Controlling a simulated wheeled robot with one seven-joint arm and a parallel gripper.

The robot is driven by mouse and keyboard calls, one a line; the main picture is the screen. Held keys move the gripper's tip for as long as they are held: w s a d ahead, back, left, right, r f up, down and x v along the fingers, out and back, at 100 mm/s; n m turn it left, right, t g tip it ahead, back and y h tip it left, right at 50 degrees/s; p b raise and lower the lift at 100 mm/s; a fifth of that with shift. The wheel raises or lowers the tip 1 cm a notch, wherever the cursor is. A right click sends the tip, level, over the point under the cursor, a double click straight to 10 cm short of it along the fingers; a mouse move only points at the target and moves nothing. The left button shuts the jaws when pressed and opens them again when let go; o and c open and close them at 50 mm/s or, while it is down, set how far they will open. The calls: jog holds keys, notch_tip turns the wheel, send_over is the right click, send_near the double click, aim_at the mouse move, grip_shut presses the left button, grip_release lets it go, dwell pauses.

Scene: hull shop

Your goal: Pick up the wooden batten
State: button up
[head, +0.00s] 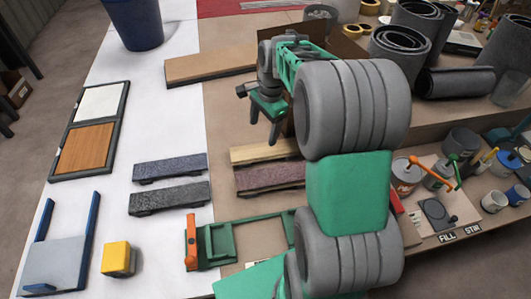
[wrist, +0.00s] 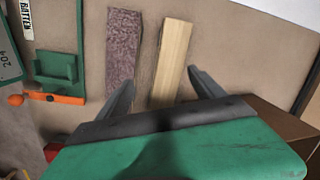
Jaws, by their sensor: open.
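The wooden batten (head: 262,152) is a pale, light-wood strip lying flat on the brown part of the table. In the wrist view the batten (wrist: 172,62) lies between my two fingers, closer to the right one. My gripper (head: 262,120) is open and empty, above and beyond the batten in the head view; its fingers also show in the wrist view (wrist: 157,90). A purplish speckled strip (wrist: 125,50) lies beside the batten, close to it and parallel. My arm hides the right end of both strips in the head view.
Two dark speckled strips (head: 170,167) lie to the left on the white surface. A green fixture with an orange handle (head: 191,243) stands in front. A flat brown board (head: 210,65) lies behind. Grey rolls (head: 455,82) and paint cans (head: 407,175) crowd the right.

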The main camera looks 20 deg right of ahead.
aim_at(267, 149)
jog(key=shift+o, duration=1.4)
jog(key=w+d+f+m, duration=0.1)
jog(key=f, duration=0.1)
jog(key=w+d+f+m, duration=0.1)
jog(key=f+m, duration=0.1)
jog(key=w+d+f+m, duration=0.1)
jog(key=d+f, duration=0.1)
jog(key=shift+d+f+m+y, duration=0.1)
jog(key=shift+f+m+y, duration=0.05)
jog(key=shift+m+y, duration=0.2)
jog(key=f, duration=0.4)
jog(key=a+f, duration=0.1)
jog(key=f, duration=0.1)
jog(key=shift+a+f, duration=0.1)
jog(key=shift+f, duration=0.3)
jog(key=shift+w, duration=0.1)
jog(key=c, duration=1.6)
